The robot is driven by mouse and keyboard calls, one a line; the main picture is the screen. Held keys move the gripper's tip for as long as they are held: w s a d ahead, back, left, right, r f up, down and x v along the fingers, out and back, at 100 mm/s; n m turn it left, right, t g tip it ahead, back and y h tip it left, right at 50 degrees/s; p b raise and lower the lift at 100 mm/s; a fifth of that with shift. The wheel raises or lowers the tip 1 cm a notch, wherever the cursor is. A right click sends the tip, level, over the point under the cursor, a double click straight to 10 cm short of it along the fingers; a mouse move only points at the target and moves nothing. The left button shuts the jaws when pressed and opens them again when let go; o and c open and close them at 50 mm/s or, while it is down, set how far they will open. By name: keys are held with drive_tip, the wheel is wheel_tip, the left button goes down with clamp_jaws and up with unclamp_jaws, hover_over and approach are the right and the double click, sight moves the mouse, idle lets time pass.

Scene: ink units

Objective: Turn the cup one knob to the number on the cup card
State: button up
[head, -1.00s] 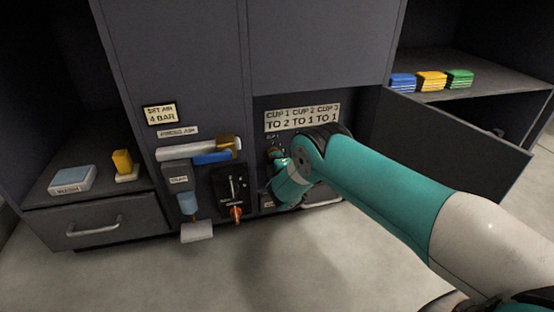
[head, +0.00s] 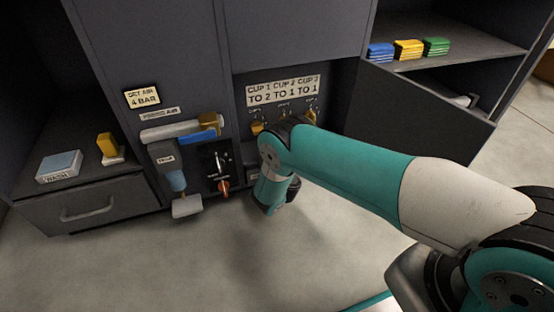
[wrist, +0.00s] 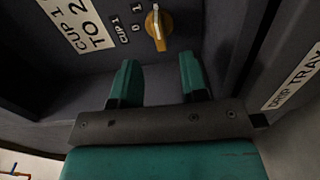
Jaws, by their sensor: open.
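The cup card (head: 283,88) reads CUP 1 TO 2, CUP 2 TO 1, CUP 3 TO 1. The yellow cup one knob (head: 257,127) is on the panel below it. In the wrist view the knob (wrist: 158,27) shows a pale pointer strip, with the marks 0 and 1 beside it and the CUP 1 label. Its other marks are not readable, and I cannot tell its exact setting. My gripper (wrist: 158,72) is open and empty, its two teal fingers apart from the knob and pointing towards it. In the head view my wrist hides the fingers.
The cup three knob (head: 311,115) is to the right; my arm partly hides the cup two knob. A DRIP TRAY label (wrist: 293,78) is close beside my gripper. The floor in front is clear.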

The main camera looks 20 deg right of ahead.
drive_tip(key=s+p, duration=0.9)
drive_tip(key=p, duration=0.4)
drive_tip(key=shift+s, duration=0.3)
